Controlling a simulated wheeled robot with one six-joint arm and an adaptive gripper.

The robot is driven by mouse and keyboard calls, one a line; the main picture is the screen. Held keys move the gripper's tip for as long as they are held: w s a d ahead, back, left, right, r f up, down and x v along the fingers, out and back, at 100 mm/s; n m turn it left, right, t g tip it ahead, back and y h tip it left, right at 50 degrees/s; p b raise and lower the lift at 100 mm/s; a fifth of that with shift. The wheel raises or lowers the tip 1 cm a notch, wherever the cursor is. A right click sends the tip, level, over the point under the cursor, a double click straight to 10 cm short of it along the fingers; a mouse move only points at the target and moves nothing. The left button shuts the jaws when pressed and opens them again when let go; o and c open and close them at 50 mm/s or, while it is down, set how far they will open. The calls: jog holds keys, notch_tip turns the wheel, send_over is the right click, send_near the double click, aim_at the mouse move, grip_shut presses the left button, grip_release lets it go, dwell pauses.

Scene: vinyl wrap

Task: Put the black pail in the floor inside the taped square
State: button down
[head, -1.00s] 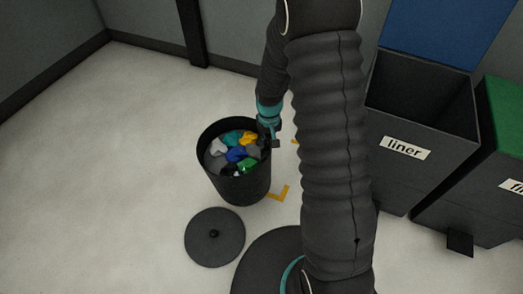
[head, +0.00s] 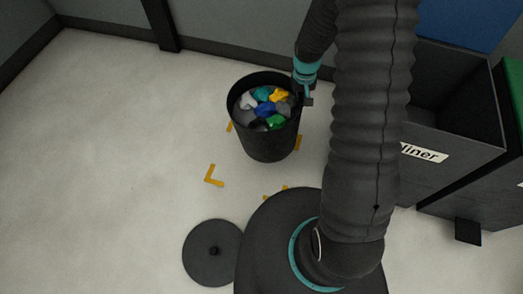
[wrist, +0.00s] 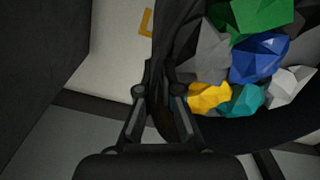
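The black pail (head: 268,142), filled with crumpled coloured scraps (head: 265,108), is upright at the middle of the head view. Yellow tape corners mark a square: front left (head: 213,178), back left (head: 229,127), right (head: 298,143) and front (head: 275,194). The pail overlaps the back right part of this square in the picture; I cannot tell whether its base touches the floor. My gripper (head: 306,97) is at the pail's right rim. In the wrist view my gripper (wrist: 159,92) has its fingers on both sides of the pail's wall, shut on it.
A round black lid (head: 205,262) lies on the floor at front left, beside my base. An open dark bin (head: 455,180) labelled "liner" stands at right, with a green-topped bin beyond it. The floor at left is clear. Grey walls (head: 100,12) close the back.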

aim_at(264, 84)
jog(key=w+f+n+b, duration=0.4)
jog(key=w+n+b, duration=0.45)
jog(key=n, duration=0.45)
jog(key=shift+g, duration=0.4)
jog(key=a+f, duration=0.2)
jog(key=a, duration=0.1)
jog(key=a+f+b, duration=0.1)
jog(key=a+f, duration=0.1)
jog(key=a, duration=0.2)
jog(key=w+a+f+b, duration=0.1)
jog(key=a+f, duration=0.2)
jog(key=a, duration=0.1)
jog(key=shift+a, duration=0.2)
jog(key=shift+f+b, duration=0.45)
jog(key=shift+f, duration=1.65)
jog(key=c, duration=1.3)
grip_release()
jog(key=r, duration=0.4)
jog(key=r+p, duration=0.1)
jog(key=r, duration=0.3)
jog(key=r+p, duration=0.1)
jog(key=r, duration=0.3)
jog(key=shift+w+d+r, duration=0.15)
jog(key=shift+w, duration=0.25)
